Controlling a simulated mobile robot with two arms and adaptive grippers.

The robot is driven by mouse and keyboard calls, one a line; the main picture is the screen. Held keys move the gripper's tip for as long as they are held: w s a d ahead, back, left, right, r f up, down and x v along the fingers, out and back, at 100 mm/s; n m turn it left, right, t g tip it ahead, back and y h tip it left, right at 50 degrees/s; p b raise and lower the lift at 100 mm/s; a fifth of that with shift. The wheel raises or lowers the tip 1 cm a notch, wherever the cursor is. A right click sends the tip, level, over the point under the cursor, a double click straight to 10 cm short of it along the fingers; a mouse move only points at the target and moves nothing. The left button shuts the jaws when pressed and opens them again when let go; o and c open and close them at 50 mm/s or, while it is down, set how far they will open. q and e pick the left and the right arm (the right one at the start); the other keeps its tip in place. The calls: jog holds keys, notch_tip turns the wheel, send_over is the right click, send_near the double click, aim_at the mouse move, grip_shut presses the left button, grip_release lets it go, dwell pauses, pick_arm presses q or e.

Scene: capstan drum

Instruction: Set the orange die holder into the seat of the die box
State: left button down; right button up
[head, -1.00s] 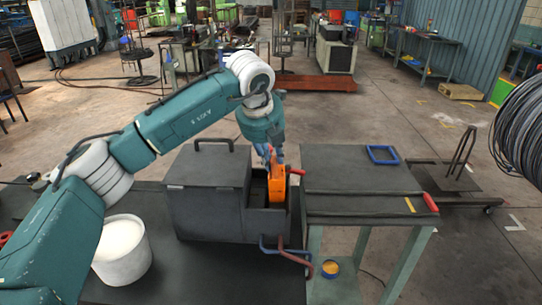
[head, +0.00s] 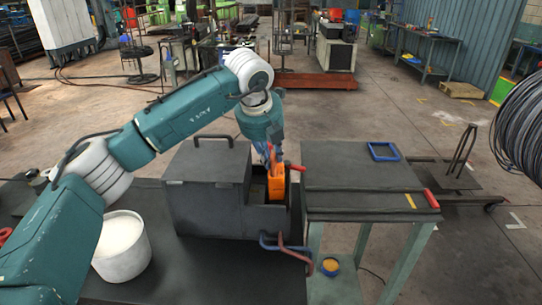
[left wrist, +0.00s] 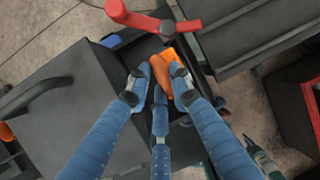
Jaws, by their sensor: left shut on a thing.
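The orange die holder (head: 277,184) is upright in the open right-hand part of the dark grey die box (head: 208,196), with its lower part behind the box's front wall. My left gripper (head: 268,157) is above it with blue fingers shut on its top. In the left wrist view the fingers (left wrist: 160,80) close around the orange die holder (left wrist: 172,64) over the dark opening of the box. The seat itself is hidden, so I cannot tell whether the holder touches it. My right gripper is not in view.
A red-handled lever (head: 296,168) stands close to the right of the holder. Blue and reddish bent handles (head: 285,245) stick out at the box's front. A white bucket (head: 122,246) stands left. A dark side table (head: 350,178) with a blue frame (head: 383,153) adjoins on the right.

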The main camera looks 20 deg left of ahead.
aim_at(270, 172)
pick_arm(q)
jog(key=shift+f+b, duration=1.65)
jog(key=shift+f, duration=0.2)
dwell(1.7)
jog(key=c, duration=1.5)
grip_release()
jog(key=shift+o, duration=0.7)
jog(key=shift+s+f, duration=0.15)
jog(key=shift+f, duration=0.15)
jog(key=o, duration=0.4)
jog(key=shift+c, duration=0.2)
jog(key=shift+r, duration=0.1)
jog(key=shift+r, duration=0.1)
notch_tip(270, 172, up, 9)
jog(key=p, duration=0.5)
